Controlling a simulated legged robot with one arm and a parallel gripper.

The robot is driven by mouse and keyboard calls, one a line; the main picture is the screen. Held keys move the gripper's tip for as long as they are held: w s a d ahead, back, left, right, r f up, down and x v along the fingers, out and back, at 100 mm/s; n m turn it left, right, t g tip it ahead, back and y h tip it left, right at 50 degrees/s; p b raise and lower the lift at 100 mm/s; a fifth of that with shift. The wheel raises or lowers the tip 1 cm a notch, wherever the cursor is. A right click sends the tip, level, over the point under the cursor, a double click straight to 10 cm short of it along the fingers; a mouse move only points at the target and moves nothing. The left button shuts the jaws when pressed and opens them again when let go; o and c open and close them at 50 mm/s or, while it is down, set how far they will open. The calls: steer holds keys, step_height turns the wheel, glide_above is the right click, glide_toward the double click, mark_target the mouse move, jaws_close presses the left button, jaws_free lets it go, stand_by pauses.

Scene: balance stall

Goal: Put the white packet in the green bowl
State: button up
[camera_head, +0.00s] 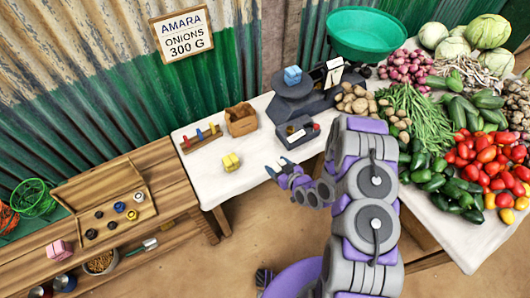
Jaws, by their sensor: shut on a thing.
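The green bowl (365,38) sits at the back, on the scale, with its open top facing up. My gripper (278,168) is at the front edge of the white-topped table, low and well in front of the bowl. It is shut on a small pale thing, which I take to be the white packet; its outline is hard to make out against the white tabletop. No other white packet shows on the table.
The dark scale (305,95) bears a blue packet (292,75). A grey tray (297,132) lies in front of it. A yellow packet (231,162), a cardboard box (240,119) and vegetables (480,160) share the table. A pink packet (61,250) is on the wooden bench.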

steer(key=shift+s+a+f, duration=0.3)
steer(key=shift+s+a, duration=0.05)
steer(key=shift+s, duration=0.1)
steer(key=w+a, duration=0.2)
steer(key=w, duration=0.2)
steer(key=w+a+f+b, duration=0.1)
steer(key=w, duration=0.4)
steer(key=w+a, duration=0.2)
steer(key=w, duration=0.2)
steer(key=shift+w+a+f+b, duration=0.2)
steer(key=shift+w+a+b, duration=0.1)
steer(key=shift+a+b, duration=0.05)
steer(key=f, duration=0.1)
steer(key=w+f, duration=0.1)
steer(key=shift+a+f+b, duration=0.3)
steer(key=shift+w+f, duration=0.1)
steer(key=shift+f, duration=0.2)
steer(key=shift+f, duration=0.2)
steer(key=o, duration=1.2)
